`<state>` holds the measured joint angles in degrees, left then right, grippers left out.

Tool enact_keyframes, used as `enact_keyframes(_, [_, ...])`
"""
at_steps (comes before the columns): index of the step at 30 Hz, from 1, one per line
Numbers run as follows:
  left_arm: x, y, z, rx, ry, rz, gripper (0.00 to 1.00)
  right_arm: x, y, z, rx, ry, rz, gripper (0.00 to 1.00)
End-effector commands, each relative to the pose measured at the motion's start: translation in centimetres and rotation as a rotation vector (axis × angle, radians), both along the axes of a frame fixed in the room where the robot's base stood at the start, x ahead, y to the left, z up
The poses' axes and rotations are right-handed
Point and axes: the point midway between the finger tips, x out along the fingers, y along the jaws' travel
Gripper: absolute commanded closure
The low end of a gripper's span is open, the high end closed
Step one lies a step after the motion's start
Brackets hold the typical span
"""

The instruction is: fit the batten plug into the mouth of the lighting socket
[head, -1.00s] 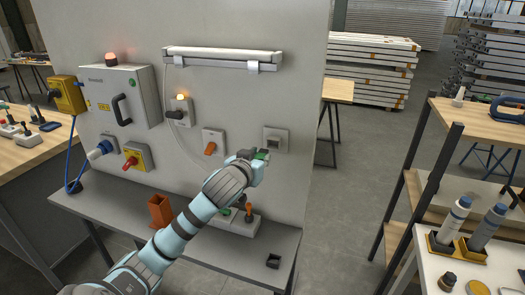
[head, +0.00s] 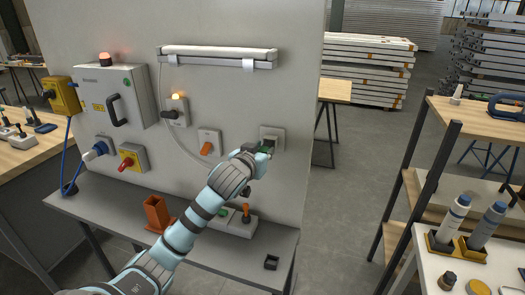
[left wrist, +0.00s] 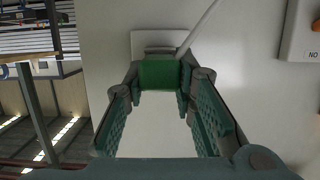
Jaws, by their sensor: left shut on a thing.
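The batten plug (left wrist: 158,73) shows as a green block between my left fingertips in the left wrist view. A pale cable passes close beside it. My left gripper (head: 262,150) is shut on the plug, right at the lower part of the lighting socket (head: 272,132), a pale square plate on the grey panel. The socket plate (left wrist: 152,38) also shows just beyond the plug in the left wrist view. The plug's front end and the socket's mouth are hidden, so I cannot tell whether the plug is inside. My right gripper is not in view.
The lamp batten (head: 218,55) hangs above on the panel. A switch with an orange knob (head: 206,148) is left of my gripper. A grey shelf (head: 120,208) below holds an orange bracket (head: 158,212) and a small black block (head: 271,262). A rack (head: 445,140) stands at right.

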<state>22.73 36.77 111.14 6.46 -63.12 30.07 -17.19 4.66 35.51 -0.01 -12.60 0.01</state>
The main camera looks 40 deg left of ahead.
Motion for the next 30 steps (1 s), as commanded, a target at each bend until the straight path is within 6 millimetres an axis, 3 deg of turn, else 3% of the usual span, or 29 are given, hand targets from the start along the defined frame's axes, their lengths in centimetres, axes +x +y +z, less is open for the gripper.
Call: enact_keyframes(30, [1.4,0.5,0.0,0.000,-0.001,0.000,1.00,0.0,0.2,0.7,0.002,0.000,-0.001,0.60])
